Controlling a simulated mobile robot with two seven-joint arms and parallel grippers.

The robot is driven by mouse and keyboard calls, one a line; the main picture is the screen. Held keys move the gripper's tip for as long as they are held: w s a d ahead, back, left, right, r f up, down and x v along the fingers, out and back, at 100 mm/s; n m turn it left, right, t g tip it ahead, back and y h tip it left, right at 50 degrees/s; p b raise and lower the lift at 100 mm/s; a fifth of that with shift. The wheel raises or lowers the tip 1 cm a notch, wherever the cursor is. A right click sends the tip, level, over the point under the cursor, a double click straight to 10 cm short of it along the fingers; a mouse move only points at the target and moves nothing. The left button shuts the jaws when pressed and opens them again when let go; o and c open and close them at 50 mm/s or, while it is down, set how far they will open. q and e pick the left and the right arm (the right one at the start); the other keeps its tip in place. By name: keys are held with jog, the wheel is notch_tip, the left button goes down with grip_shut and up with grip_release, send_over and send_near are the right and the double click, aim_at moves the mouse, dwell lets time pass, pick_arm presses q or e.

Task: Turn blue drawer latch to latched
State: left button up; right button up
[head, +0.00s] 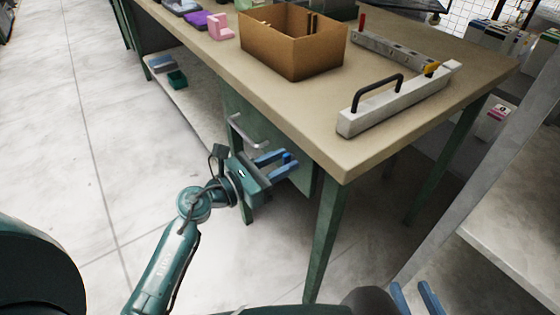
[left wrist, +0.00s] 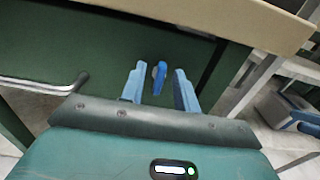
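The blue drawer latch (left wrist: 159,77) is a small blue knob on the green drawer front (left wrist: 60,45), under the tabletop. In the left wrist view it stands between the two blue fingers of my left gripper (left wrist: 160,70), with a gap on each side. The latch looks upright, slightly tilted. In the head view my left gripper (head: 291,159) is at the drawer front, with the latch (head: 287,156) mostly hidden by the fingers. My right gripper (head: 416,297) is at the bottom edge of the head view, its two blue fingers apart and nothing between them.
A metal drawer handle (head: 247,132) is left of the latch. The workbench (head: 290,108) carries a cardboard box (head: 284,50), a white bar with a black handle (head: 376,108), and a pink block (head: 221,27). A table leg (head: 324,240) stands right of my left gripper. The floor at left is clear.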

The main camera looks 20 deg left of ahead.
pick_arm(q)
jog(key=shift+c, duration=0.3)
grip_shut()
